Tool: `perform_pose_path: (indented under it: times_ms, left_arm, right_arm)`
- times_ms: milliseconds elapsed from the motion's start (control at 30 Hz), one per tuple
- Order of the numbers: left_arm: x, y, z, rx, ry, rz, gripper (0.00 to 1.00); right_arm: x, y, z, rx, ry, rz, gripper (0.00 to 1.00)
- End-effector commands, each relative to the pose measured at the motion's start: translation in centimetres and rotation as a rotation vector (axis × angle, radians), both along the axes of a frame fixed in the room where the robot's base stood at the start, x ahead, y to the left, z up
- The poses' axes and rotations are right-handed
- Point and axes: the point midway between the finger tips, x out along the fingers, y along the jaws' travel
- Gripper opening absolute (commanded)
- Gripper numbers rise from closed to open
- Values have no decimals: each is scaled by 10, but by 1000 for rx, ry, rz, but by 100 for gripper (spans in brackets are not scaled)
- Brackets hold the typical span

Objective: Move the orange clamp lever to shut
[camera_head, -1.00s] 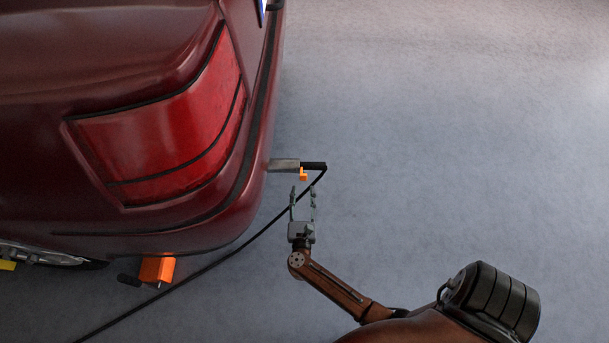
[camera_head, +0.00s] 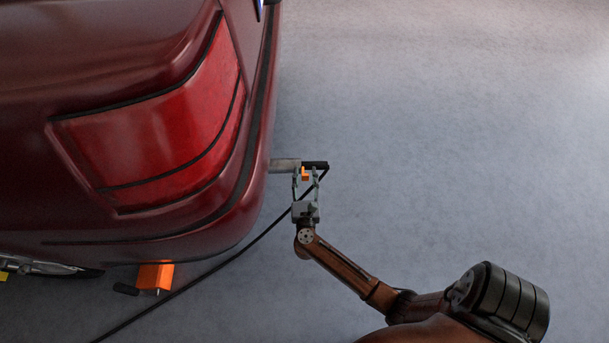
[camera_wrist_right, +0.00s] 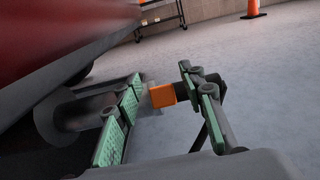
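The orange clamp lever (camera_head: 305,174) sits at the black end of a grey pipe (camera_head: 284,165) that sticks out from under the car's rear. My right gripper (camera_head: 308,177) is open, with its two fingers on either side of the lever. In the right wrist view the lever (camera_wrist_right: 162,95) shows as an orange block between the green finger pads (camera_wrist_right: 160,110), nearer the right finger. I cannot tell whether a finger touches it. The left gripper is not in view.
The dark red car (camera_head: 160,120) fills the left side. A black cable (camera_head: 215,262) runs from the clamp to the lower left. An orange block (camera_head: 155,276) stands under the car. An orange cone (camera_wrist_right: 253,8) and a shelf (camera_wrist_right: 162,14) stand far back. The floor at right is clear.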

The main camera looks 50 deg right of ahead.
Motion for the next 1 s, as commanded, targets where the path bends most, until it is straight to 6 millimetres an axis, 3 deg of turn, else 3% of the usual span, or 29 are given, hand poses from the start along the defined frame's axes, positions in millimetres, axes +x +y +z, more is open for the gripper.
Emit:
perform_pose_path:
  times_ms: [533,1000]
  left_arm:
    - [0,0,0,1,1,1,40]
    - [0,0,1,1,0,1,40]
  right_arm:
    - [0,0,-1,-1,1,0,0]
    - [-1,0,-1,1,2,-1,0]
